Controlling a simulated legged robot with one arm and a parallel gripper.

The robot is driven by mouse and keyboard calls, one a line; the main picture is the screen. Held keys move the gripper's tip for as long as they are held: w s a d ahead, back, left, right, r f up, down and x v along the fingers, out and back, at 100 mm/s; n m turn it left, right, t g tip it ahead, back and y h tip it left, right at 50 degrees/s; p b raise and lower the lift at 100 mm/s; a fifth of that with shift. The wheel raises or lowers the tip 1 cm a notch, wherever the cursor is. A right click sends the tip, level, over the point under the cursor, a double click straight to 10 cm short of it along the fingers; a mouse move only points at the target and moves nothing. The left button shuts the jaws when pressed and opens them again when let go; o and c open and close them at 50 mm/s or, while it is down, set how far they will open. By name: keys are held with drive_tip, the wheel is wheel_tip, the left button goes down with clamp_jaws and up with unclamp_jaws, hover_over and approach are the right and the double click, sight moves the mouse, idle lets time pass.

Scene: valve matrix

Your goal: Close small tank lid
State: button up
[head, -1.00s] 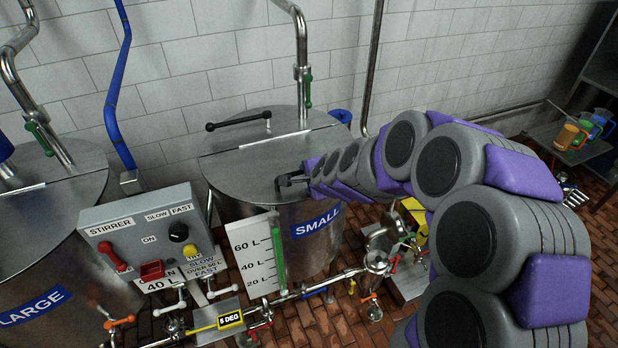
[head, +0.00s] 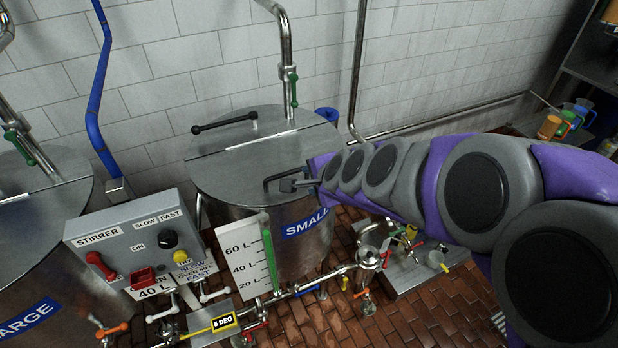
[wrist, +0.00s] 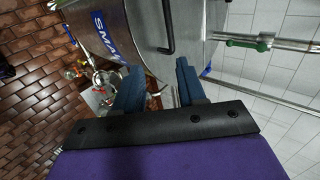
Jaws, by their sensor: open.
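The small tank (head: 305,245) is a steel drum with a blue "SMALL" label, which also shows in the wrist view (wrist: 112,28). Its lid (head: 235,172) is a round steel plate that lies flat on the tank top, with a hinge line across its middle. A dark bar handle (head: 278,178) stands near the lid's right front edge; it also shows in the wrist view (wrist: 168,28). My gripper (head: 290,185) is right at this handle in the head view. In the wrist view my gripper (wrist: 160,82) has its fingers apart with nothing between them, and the handle lies beyond the fingertips.
A stirrer control box (head: 140,245) stands at the left front of the tank. The large tank (head: 35,225) is at far left. A steel pipe (head: 290,55) with a green valve lever rises behind the lid. Pipes and valves (head: 365,258) run below right.

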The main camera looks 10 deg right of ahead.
drive_tip(key=shift+v, duration=1.95)
